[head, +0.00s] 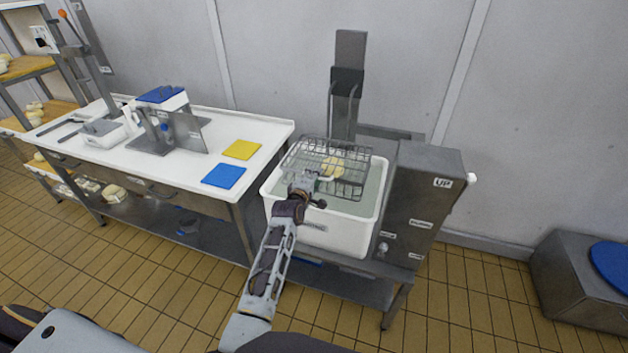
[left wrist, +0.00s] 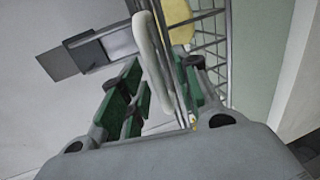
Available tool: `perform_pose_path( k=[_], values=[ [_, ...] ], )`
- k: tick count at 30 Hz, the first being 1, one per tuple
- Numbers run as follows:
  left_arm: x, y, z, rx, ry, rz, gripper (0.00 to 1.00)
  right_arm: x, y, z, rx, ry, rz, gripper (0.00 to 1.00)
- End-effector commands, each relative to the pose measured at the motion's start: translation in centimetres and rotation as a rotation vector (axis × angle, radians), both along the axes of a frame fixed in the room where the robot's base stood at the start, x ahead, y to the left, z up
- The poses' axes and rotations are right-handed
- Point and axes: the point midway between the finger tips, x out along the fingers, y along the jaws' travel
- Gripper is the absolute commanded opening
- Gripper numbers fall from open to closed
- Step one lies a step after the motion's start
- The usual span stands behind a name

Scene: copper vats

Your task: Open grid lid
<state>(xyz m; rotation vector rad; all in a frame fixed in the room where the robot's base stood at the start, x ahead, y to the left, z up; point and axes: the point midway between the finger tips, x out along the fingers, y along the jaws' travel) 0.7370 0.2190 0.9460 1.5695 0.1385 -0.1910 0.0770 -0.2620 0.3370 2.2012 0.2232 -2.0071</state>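A wire grid basket (head: 349,188) hangs in a white vat (head: 340,235) of pale liquid. Its flat grid lid (head: 312,150) appears to lie over the top; lid and basket wires are hard to tell apart. A yellow cheese piece (head: 333,165) shows through the wires. A pale handle (head: 327,179) is at the basket's near side. My left gripper (head: 308,180) is at this handle. In the left wrist view, the green-padded fingers (left wrist: 157,68) are apart, with the white handle (left wrist: 150,50) between them; firm contact is not visible. My right gripper is out of view.
A grey steel box (head: 425,200) labelled UP stands right of the vat. A metal post (head: 349,60) rises behind it. A white worktable (head: 200,180) with blue and yellow mats is at left. A low steel bin (head: 575,280) stands at far right. The tiled floor in front is clear.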

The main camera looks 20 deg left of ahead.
Motion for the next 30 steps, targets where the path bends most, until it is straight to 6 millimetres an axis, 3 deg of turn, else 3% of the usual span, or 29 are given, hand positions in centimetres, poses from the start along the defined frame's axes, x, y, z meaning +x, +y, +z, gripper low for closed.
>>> perform_pose_path(
  k=[12,20,30],
  values=[
    [0.2,0.0,0.0,0.0,0.0,0.0,0.32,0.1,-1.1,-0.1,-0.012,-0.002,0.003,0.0],
    [0.2,0.0,0.0,0.0,0.0,0.0,0.01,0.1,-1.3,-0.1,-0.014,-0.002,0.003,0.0],
    [0.2,0.0,0.0,0.0,0.0,0.0,0.0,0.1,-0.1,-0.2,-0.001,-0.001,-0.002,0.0]
  ],
)
